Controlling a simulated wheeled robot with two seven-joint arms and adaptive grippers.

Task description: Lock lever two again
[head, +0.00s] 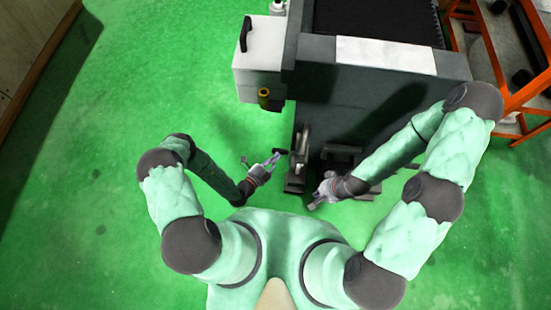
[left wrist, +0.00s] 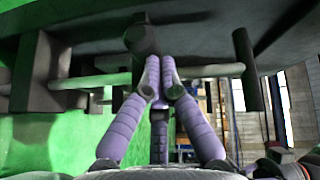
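My left gripper (head: 273,160) is low at the front left corner of the grinder, with its fingertips at a small dark lever handle (head: 280,151). In the left wrist view its purple fingers (left wrist: 159,66) come together at the tips, just below a dark round knob (left wrist: 141,38). I see no clear grip on the knob. A pale horizontal rod (left wrist: 205,71) runs behind the fingers, with dark upright handles at the left (left wrist: 35,72) and right (left wrist: 246,68). Which is lever two cannot be told. My right gripper (head: 318,200) is low before the grinder; its fingers are too small to judge.
The dark grey grinder (head: 345,105) stands ahead, with a white box (head: 262,50) and a yellow-topped part (head: 264,94) at its left. An orange rack (head: 525,95) stands at the right. The green floor (head: 130,90) is clear at the left.

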